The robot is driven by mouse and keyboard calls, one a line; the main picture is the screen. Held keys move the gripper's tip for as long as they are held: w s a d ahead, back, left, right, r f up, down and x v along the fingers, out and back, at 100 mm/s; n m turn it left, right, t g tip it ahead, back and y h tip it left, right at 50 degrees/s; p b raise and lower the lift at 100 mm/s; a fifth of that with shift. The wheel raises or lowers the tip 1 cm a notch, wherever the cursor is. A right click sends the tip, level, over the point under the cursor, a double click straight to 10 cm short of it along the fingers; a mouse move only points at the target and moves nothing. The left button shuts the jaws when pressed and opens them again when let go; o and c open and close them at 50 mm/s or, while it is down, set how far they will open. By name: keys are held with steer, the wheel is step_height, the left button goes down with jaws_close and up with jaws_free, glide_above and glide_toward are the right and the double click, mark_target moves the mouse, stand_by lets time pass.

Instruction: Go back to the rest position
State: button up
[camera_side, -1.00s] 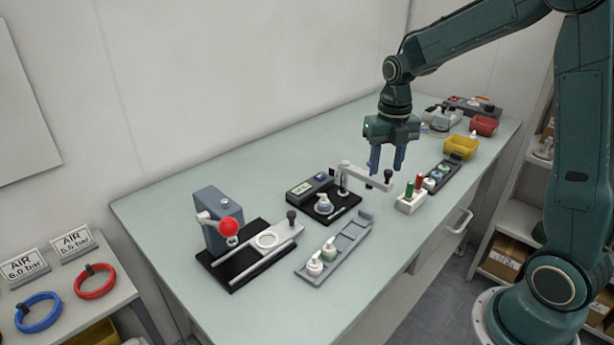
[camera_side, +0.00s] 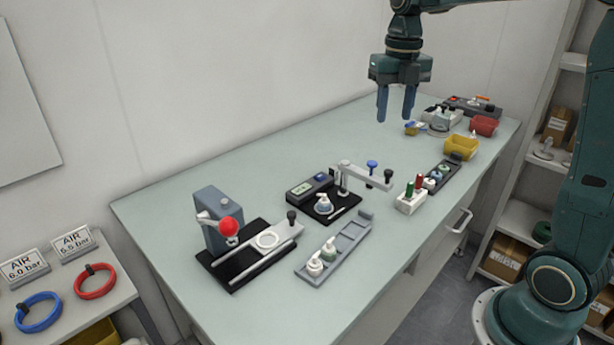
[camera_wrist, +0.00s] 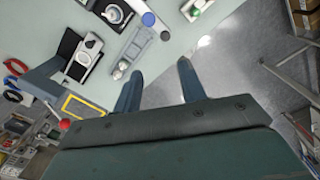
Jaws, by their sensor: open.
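My gripper (camera_side: 397,105) hangs above the far part of the bench in the side view, fingers pointing down. Its two blue fingers are apart with nothing between them. In the wrist view the open fingers (camera_wrist: 158,88) show over the bench edge and the floor. The gripper is clear of the bench and touches nothing. No rest position marker is visible.
Below stand a black fixture with a swing arm (camera_side: 362,177), a press with a red knob (camera_side: 228,227), a grey tray (camera_side: 352,240) holding small caps, a yellow bin (camera_side: 461,149) and a red bin (camera_side: 484,125). The air around my gripper is free.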

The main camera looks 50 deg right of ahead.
stand_by(0.4)
steer(key=s+a+f+m+t, duration=0.1)
steer(key=s+a+m+t, duration=0.1)
steer(key=s+a+m, duration=0.3)
steer(key=s+a+f+m+t, duration=0.1)
steer(key=s+a+m+t, duration=0.2)
steer(key=s+m, duration=1)
steer(key=a+m, duration=0.3)
steer(key=m, duration=0.8)
steer(key=shift+s+a+m+t, duration=0.2)
steer(key=shift+s+m+t, duration=0.1)
steer(key=shift+s, duration=0.1)
